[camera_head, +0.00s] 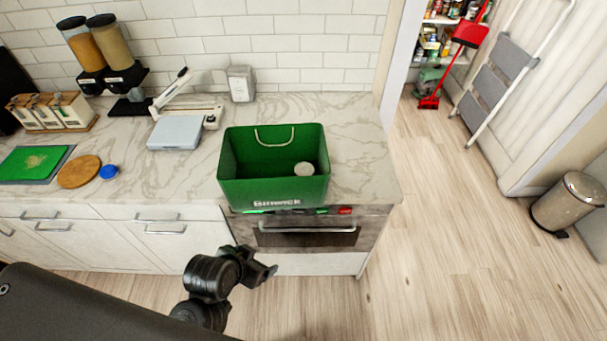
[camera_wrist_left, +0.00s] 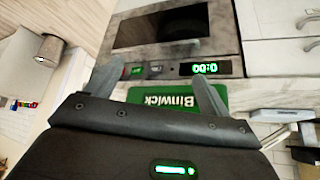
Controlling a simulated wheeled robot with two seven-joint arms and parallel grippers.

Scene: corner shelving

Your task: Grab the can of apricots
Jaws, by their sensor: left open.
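A round, pale can top (camera_head: 304,169) shows inside the green Binwick basket (camera_head: 230,185), near its right side. Its label is hidden, so I cannot tell whether it is the can of apricots. The basket stands on the marble counter near its front edge. My left gripper (camera_head: 268,268) is in front of and below the counter, apart from the basket. In the left wrist view the gripper (camera_wrist_left: 155,85) has its two fingers spread with nothing between them. The basket's front (camera_wrist_left: 175,100) shows upside down beyond them. My right gripper is not in view.
An oven (camera_head: 307,238) is built in under the basket. The counter right of the basket is clear. A trash bin (camera_head: 567,203) and step ladder (camera_head: 497,75) stand right.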

